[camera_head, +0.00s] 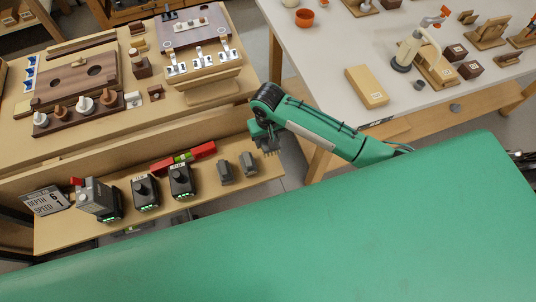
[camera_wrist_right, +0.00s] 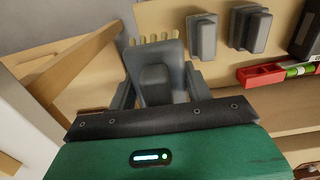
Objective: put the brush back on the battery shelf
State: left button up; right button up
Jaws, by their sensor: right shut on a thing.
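My right gripper (camera_head: 267,143) is shut on a grey brush (camera_wrist_right: 154,72). In the wrist view the brush lies between the two fingers, with its pale bristles at the far end. The battery shelf (camera_head: 215,202) is the wooden ledge at lower left in the head view. The gripper and brush are at its right end, beside two grey blocks (camera_head: 236,168). The wrist view shows the shelf surface (camera_wrist_right: 163,18) beyond the bristles. I cannot tell whether the brush touches it. My left gripper is not in view.
Several black charger-like units (camera_head: 146,190) with green lights stand along the shelf, left of the grey blocks. A red level (camera_head: 184,157) lies behind them. A sign (camera_head: 46,200) stands at the left end. The wooden bench (camera_head: 205,118) rises behind; a white table (camera_head: 330,75) is at right.

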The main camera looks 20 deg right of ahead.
aim_at(268, 159)
notch_tip(268, 159, down, 11)
jog(key=shift+f, duration=0.15)
jog(key=shift+f, duration=0.1)
dwell(0.3)
jog(key=o, duration=0.7)
notch_tip(268, 159, up, 12)
jog(key=shift+r, duration=0.15)
dwell(0.4)
